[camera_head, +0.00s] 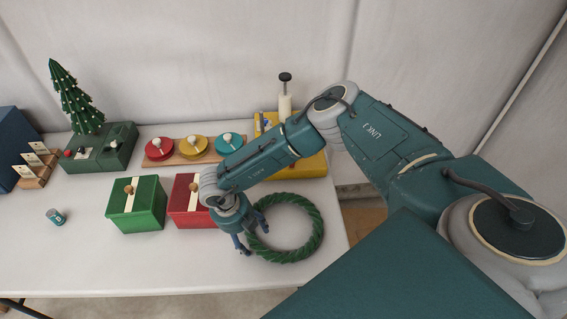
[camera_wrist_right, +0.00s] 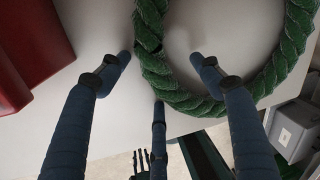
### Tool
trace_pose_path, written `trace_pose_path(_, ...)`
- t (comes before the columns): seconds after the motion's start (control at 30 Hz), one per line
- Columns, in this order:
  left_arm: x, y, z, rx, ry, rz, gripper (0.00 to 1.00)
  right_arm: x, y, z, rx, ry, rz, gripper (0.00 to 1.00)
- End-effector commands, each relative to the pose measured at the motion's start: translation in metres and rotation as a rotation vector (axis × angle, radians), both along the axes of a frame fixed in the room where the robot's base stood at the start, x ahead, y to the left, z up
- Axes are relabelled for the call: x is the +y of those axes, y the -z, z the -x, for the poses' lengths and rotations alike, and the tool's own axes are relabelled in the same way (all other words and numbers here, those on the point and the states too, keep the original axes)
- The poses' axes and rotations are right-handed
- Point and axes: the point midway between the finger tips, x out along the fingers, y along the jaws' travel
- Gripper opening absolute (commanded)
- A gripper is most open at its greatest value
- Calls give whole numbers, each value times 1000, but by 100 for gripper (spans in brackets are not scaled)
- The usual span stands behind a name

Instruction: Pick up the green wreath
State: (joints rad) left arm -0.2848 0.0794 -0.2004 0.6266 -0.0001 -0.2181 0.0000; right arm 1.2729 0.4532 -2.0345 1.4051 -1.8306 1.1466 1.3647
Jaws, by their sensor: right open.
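The green wreath (camera_head: 318,232) lies flat on the white table near its front right part. It looks like a twisted, rope-like ring. My right gripper (camera_head: 254,241) is over the left side of the ring, with its fingers pointing down. In the right wrist view the wreath (camera_wrist_right: 152,45) fills the upper middle and right. There the fingers of my right gripper (camera_wrist_right: 160,70) are spread apart, one on each side of the wreath's near strand, with nothing held. Whether the fingertips touch the table is unclear.
A red box (camera_head: 185,205) stands just left of my right gripper, also seen in the wrist view (camera_wrist_right: 30,45). A green box (camera_head: 137,208) is farther left. A small can (camera_head: 56,217), a toy tree (camera_head: 75,98) and colored discs (camera_head: 193,147) are on the white table (camera_head: 150,265).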

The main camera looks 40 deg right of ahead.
Motion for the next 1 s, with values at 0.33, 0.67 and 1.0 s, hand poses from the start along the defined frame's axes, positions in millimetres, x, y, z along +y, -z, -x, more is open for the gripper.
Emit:
trace_pose_path(0.33, 3, 2, 30, 42, 0, -5, 40, 0, 0, 0, 0, 0, 0, 19)
trace_pose_path(0.67, 1, 2, 15, 21, 0, -3, 40, 0, -2, -1, -1, 1, 0, 8)
trace_pose_path(1.0, 1, 10, 12, 15, 0, -1, 40, 0, -46, -2, -5, 1, -3, 8)
